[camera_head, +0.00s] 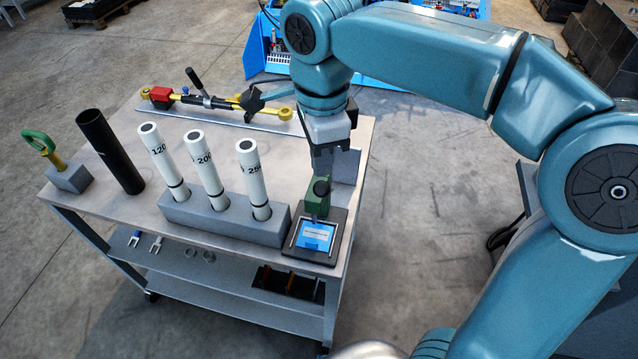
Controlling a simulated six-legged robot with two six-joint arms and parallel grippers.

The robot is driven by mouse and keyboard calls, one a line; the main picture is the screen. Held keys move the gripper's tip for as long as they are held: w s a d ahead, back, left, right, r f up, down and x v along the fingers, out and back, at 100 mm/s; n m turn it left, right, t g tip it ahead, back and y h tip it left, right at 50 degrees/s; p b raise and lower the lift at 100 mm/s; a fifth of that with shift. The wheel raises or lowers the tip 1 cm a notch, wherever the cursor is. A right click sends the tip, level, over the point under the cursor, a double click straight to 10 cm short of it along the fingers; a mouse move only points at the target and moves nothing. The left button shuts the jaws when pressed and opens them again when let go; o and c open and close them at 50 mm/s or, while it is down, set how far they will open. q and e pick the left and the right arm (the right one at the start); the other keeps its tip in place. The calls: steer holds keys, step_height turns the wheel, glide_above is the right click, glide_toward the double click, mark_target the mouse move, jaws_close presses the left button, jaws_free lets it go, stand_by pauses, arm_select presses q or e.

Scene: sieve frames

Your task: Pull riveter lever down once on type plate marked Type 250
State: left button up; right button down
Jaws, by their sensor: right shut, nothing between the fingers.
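The riveter (315,205) is a small green press on a dark base at the right front corner of the workbench. Its lever shows as a black knob (321,187) at the top. A blue type plate (315,235) lies in the holder at the front of the riveter; its writing is too small to read. My right gripper (325,172) is shut and empty, pointing down just above and behind the black knob. I cannot tell whether its fingertips touch the knob. My left gripper is not in view.
A grey block (215,222) left of the riveter holds white tubes marked 120, 200 and 250. A black tube (110,152), a green-ringed tool (42,145) and a yellow-and-black rod assembly (215,103) stand or lie on the workbench (245,143). A lower shelf holds small parts.

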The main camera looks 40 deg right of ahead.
mark_target(320, 195)
steer(key=shift+s, duration=0.1)
steer(key=shift+f, duration=0.2)
steer(key=shift+f+b, duration=1.1)
steer(key=shift+f, duration=0.2)
steer(key=shift+s+a+f+b, duration=0.35)
steer(key=shift+a+f+b, duration=0.05)
steer(key=shift+a, duration=0.05)
steer(key=shift+f, duration=0.1)
steer(key=shift+s+a+f+b, duration=0.35)
steer(key=shift+a+f+b, duration=0.05)
steer(key=shift+b, duration=0.1)
steer(key=shift+f, duration=0.15)
steer(key=shift+s+a+f+b, duration=0.3)
steer(key=shift+a+f+b, duration=0.1)
steer(key=shift+f+b, duration=0.1)
